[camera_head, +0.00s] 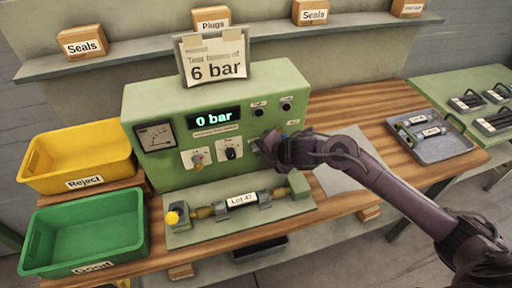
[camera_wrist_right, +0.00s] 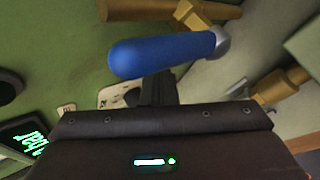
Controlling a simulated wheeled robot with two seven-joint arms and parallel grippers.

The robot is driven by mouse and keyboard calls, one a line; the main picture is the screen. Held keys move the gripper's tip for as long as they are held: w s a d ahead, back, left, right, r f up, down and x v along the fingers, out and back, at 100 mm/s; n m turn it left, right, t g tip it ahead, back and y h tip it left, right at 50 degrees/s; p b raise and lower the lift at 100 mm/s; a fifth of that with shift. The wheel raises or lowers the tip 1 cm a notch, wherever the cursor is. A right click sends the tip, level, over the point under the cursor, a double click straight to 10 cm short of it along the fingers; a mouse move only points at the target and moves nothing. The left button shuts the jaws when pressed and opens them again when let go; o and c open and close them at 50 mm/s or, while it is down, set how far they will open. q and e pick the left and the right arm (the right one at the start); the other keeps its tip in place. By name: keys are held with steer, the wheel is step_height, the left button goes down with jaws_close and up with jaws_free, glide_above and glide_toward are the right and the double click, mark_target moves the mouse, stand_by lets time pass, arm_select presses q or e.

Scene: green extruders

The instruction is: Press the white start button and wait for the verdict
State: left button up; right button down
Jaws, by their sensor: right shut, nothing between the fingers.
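The green test machine (camera_head: 215,95) stands on the wooden bench, and its display (camera_head: 214,119) reads 0 bar. My right gripper (camera_head: 262,147) is shut and empty at the right part of the machine's front panel. In the right wrist view its closed fingers (camera_wrist_right: 160,88) are in front of a pale label plate (camera_wrist_right: 118,95). I cannot make out the white start button; the gripper may cover it. A blue lever handle (camera_wrist_right: 165,52) lies just beyond the fingers. A part labelled Lot 47 (camera_head: 242,199) lies in the fixture below the panel. My left gripper is out of view.
A yellow Reject bin (camera_head: 35,160) and a green bin (camera_head: 40,240) stand at the left. A card (camera_head: 217,70) reading 6 bar stands on the machine. A grey tray with parts (camera_head: 455,149) lies at the right. Two knobs (camera_head: 232,153) sit left of the gripper.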

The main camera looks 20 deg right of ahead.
stand_by(0.3)
steer(key=shift+s, duration=0.8)
steer(key=s, duration=0.5)
steer(key=shift+d, duration=0.15)
stand_by(0.3)
